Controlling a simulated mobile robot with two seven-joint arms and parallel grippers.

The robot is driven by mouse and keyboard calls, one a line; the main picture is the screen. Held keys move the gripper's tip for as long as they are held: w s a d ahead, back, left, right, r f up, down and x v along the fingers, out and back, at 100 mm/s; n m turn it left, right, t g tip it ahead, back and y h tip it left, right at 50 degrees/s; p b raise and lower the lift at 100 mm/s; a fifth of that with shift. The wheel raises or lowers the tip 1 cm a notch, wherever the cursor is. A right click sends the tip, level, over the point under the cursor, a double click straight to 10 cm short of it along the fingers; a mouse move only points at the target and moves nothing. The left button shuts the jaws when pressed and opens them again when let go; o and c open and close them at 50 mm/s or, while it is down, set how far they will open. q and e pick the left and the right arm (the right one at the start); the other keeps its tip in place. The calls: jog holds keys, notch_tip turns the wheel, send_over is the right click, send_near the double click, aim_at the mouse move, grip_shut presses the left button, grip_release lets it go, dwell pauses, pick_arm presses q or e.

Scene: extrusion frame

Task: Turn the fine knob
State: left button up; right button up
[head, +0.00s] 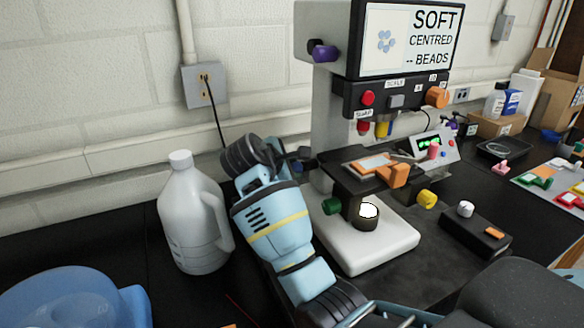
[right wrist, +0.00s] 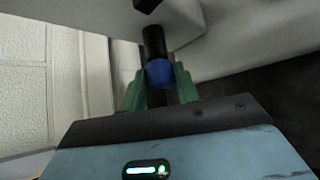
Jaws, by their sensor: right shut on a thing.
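A grey microscope (head: 335,110) with a white base stands in the middle of the head view, its screen (head: 410,40) reading "SOFT CENTRED -- BEADS". My right gripper (head: 300,156) reaches to the left side of its column. In the right wrist view, the green fingers are shut on a blue knob (right wrist: 159,73) on a black shaft. A green knob (head: 331,205) and a yellow knob (head: 427,198) sit lower on the stage support. No label shows which knob is the fine one. My left gripper is out of view.
A white jug (head: 193,215) stands close left of my right arm, with a blue container (head: 60,300) in front. A black box (head: 476,232) with a white knob lies right of the microscope. The wall with a socket (head: 205,86) is close behind.

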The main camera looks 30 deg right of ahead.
dwell(0.3)
jog(key=o, duration=1)
jog(key=shift+c, duration=0.2)
jog(key=v, duration=0.7)
jog(key=shift+s+a+r, duration=0.15)
jog(key=shift+a+r, duration=0.05)
jog(key=shift+a, duration=0.1)
